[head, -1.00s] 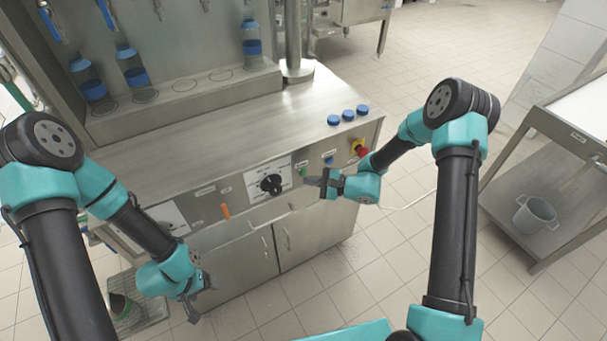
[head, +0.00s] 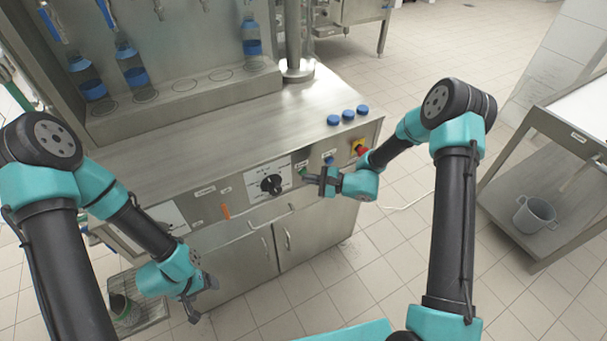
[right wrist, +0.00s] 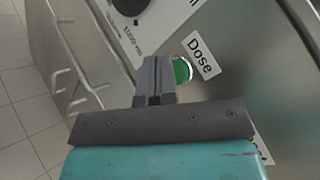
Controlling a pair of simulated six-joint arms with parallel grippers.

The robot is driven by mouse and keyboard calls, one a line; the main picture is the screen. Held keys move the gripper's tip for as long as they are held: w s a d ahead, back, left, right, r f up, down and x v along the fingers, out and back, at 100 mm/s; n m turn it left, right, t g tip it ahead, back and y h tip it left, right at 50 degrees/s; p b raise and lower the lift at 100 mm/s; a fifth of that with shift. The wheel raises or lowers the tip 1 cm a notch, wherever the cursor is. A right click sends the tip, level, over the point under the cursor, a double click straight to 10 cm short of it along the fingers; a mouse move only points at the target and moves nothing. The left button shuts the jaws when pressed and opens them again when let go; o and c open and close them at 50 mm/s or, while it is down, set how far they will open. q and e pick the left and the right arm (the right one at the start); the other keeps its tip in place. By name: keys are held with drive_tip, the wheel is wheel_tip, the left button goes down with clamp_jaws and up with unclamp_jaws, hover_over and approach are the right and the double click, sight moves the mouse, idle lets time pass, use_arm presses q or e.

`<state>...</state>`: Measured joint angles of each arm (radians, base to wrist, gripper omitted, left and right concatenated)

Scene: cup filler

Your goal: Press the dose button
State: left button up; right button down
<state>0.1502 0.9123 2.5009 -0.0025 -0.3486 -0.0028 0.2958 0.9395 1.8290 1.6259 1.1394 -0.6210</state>
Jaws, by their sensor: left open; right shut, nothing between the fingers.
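The green dose button (right wrist: 181,71) sits on the steel front panel beside a "Dose" label (right wrist: 201,57) in the right wrist view. In the head view the button (head: 302,171) shows small, right of the black dial (head: 271,184). My right gripper (head: 305,175) is shut and empty, its fingertips right at the button. In the right wrist view the shut fingers (right wrist: 158,62) partly cover the button's left side. I cannot tell whether they touch it or whether it is pressed in. My left gripper (head: 203,302) is open and empty, low in front of the cabinet.
A blue button (head: 328,160) and a red emergency stop (head: 362,151) are to the right on the panel. Blue caps (head: 347,115) lie on the counter. Bottles (head: 131,65) stand at the back.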

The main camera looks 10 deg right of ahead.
drive_tip(key=shift+w+a, duration=0.1)
drive_tip(key=shift+w, duration=0.1)
idle(0.3)
drive_tip(key=shift+s, duration=0.1)
drive_tip(key=shift+s+d, duration=0.2)
drive_tip(key=shift+s, duration=0.35)
drive_tip(key=shift+s, duration=0.1)
drive_tip(key=s, duration=0.2)
drive_tip(key=s+d, duration=0.1)
drive_tip(key=s, duration=0.2)
drive_tip(key=shift+s+d, duration=0.3)
drive_tip(key=shift+d, duration=0.1)
idle(0.6)
